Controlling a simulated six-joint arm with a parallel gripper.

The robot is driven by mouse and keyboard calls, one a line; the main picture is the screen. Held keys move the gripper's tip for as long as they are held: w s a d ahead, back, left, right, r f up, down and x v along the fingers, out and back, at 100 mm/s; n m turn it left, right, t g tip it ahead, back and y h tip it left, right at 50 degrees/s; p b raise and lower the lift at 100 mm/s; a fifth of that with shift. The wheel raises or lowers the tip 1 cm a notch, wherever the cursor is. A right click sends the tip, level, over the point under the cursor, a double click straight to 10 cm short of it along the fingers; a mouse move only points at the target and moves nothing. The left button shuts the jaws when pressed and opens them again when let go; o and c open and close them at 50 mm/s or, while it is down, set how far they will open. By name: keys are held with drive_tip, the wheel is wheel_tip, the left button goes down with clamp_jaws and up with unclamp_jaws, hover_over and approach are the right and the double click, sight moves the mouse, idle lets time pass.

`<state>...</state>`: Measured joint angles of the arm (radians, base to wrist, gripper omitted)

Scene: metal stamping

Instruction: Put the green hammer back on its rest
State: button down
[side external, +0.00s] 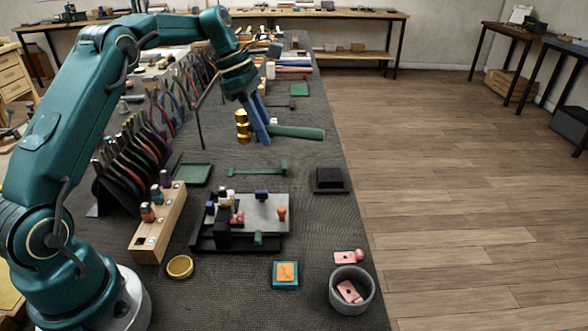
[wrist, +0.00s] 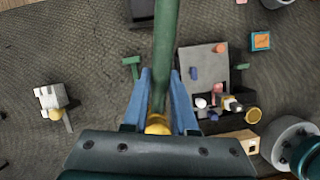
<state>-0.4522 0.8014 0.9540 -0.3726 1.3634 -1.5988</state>
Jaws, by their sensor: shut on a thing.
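The green hammer (side external: 299,132) has a green handle and a brass double-faced head. My gripper (side external: 264,139) is shut on it, with blue fingers around the handle close to the head. The hammer is held above the bench, its handle pointing right in the side view. In the wrist view the handle (wrist: 166,40) runs upward between the fingers (wrist: 161,80), and the brass head shows partly at the palm. A low green rest (side external: 258,171) with an upright at each end stands empty on the mat below the hammer. It shows partly in the wrist view (wrist: 132,62), left of the fingers.
A stamping plate and black fixture (side external: 262,213) stand in front of the rest. A black block (side external: 329,180) is at its right and a green tray (side external: 192,174) at its left. A wooden stamp holder (side external: 160,228) and a plier rack (side external: 125,165) stand farther left.

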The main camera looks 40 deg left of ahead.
drive_tip(key=a+f+n+t+y, duration=0.1)
drive_tip(key=a+f+n, duration=0.2)
drive_tip(key=a, duration=0.3)
drive_tip(key=shift+a+n, duration=0.4)
drive_tip(key=shift+f, duration=3.35)
drive_tip(key=shift+f, duration=0.45)
drive_tip(key=c, duration=0.6)
unclamp_jaws()
drive_tip(key=shift+s+f, duration=0.1)
